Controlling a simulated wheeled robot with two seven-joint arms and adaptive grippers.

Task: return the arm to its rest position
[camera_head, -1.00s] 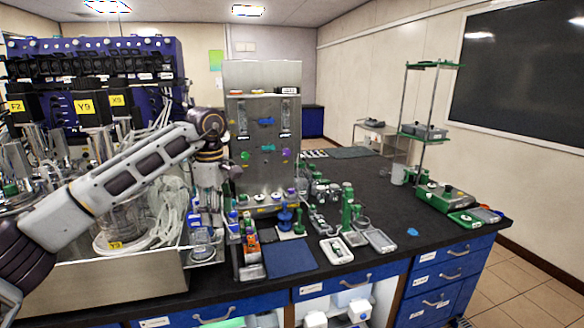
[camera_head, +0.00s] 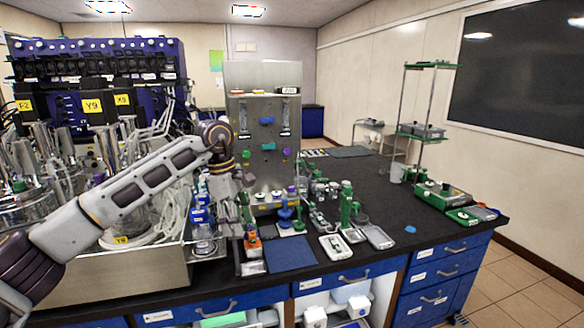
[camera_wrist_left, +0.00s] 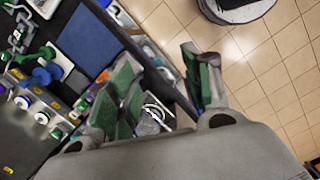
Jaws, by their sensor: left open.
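My left arm comes in from the left across the bioreactor side of the bench and bends down at the wrist. My left gripper (camera_head: 234,214) hangs in front of the steel control tower (camera_head: 262,140), over the front part of the bench. In the left wrist view its two green-padded fingers (camera_wrist_left: 163,85) are spread apart with nothing between them. How far the fingertips are above the bench is hard to tell. My right gripper shows in neither view.
Glass vessels and tubing (camera_head: 165,205) crowd the bench at left. A blue mat (camera_head: 291,254), white trays (camera_head: 335,247) and a green balance (camera_head: 443,200) lie to the right. The black bench (camera_head: 400,225) is clear in patches. Tiled floor (camera_wrist_left: 265,75) shows beyond the bench edge.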

